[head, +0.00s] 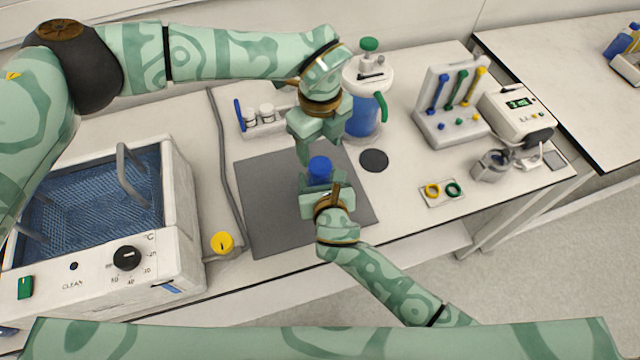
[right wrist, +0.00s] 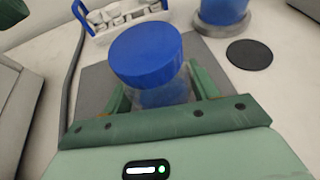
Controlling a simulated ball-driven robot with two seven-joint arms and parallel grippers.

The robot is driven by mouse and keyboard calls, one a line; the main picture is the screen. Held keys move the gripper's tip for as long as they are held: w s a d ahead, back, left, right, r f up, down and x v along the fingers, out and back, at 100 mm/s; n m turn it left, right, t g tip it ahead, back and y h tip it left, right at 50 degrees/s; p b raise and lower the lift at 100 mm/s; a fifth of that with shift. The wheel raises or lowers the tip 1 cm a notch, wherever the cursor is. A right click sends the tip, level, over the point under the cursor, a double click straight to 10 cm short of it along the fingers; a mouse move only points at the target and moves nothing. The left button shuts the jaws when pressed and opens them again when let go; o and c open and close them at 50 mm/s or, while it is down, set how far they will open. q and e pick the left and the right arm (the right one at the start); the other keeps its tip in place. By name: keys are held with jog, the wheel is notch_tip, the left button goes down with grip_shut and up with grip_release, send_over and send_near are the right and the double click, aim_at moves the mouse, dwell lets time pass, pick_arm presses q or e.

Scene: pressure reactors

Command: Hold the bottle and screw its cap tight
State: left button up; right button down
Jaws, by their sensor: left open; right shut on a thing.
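The bottle's blue cap (head: 319,164) shows in the head view above the grey mat (head: 262,205). In the right wrist view the wide blue cap (right wrist: 146,52) sits on top of the clear bottle (right wrist: 168,92), which stands between the fingers. My right gripper (head: 318,184) is shut on the bottle's body, below the cap. My left gripper (head: 308,148) is open and empty, pointing down just above and to the left of the cap in the head view. The bottle's base is hidden, and I cannot tell how tight the cap is.
A blue-bodied vessel (head: 365,112) stands behind the left gripper. A white rack with small jars (head: 267,117) is at the back left. A water bath (head: 95,220) with a raised handle fills the left. A dark disc (head: 374,160) and a ring tray (head: 443,191) lie to the right.

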aim_at(320, 165)
pick_arm(q)
jog(key=shift+f, duration=2.8)
jog(key=shift+c, duration=0.3)
jog(key=c, duration=0.9)
jog(key=m, duration=0.5)
jog(key=shift+c, duration=0.2)
jog(key=m, duration=1)
jog(key=shift+m, duration=0.3)
